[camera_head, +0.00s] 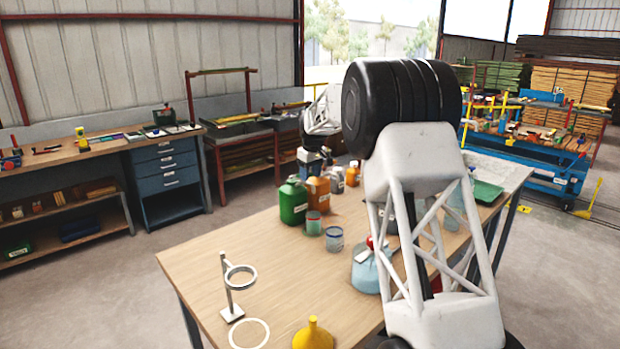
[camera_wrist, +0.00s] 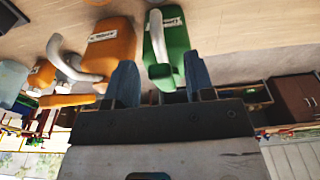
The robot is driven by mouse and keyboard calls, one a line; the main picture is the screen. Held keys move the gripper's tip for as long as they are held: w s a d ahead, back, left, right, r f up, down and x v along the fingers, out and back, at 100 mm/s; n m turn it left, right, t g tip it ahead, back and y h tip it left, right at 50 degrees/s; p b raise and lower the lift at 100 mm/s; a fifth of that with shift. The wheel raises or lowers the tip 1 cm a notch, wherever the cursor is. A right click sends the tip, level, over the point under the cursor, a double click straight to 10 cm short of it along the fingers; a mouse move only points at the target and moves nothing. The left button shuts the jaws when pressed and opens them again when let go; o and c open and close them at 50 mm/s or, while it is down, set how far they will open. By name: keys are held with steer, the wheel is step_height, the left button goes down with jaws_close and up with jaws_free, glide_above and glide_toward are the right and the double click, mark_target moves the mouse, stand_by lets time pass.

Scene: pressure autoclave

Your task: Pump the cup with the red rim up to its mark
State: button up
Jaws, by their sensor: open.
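Two small clear cups stand on the table in the head view. One cup (camera_head: 313,222) beside the green jug shows a faint reddish rim and greenish sides. The other cup (camera_head: 334,239) has a bluish rim; the rim colours are hard to tell at this size. A pale blue pump bottle (camera_head: 364,275) with a red top and whitish spout stands right of them, partly hidden by my arm. My gripper (camera_wrist: 160,82) is open and empty in the wrist view, with the green jug (camera_wrist: 170,48) beyond its fingers.
An orange jug (camera_head: 318,191) stands behind the green jug, with smaller bottles beyond. A ring stand (camera_head: 232,312), a white ring (camera_head: 249,333) and a yellow funnel (camera_head: 313,336) are near the front. The table's left part (camera_head: 205,262) is clear.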

steer(key=shift+s+d+r, duration=0.1)
steer(key=shift+r, duration=1.35)
steer(key=shift+s+d+r, duration=0.1)
steer(key=shift+r, duration=1.35)
steer(key=shift+c, duration=1.1)
steer(key=r, duration=0.1)
steer(key=w+r, duration=0.1)
steer(key=r, duration=0.1)
steer(key=a+r, duration=0.1)
steer(key=shift+w+r, duration=0.25)
steer(key=shift+w, duration=0.05)
jaws_close()
step_height(320, 180, up, 6)
steer(key=w+a, duration=0.1)
steer(key=shift+a, duration=0.2)
steer(key=shift+w+f, duration=0.1)
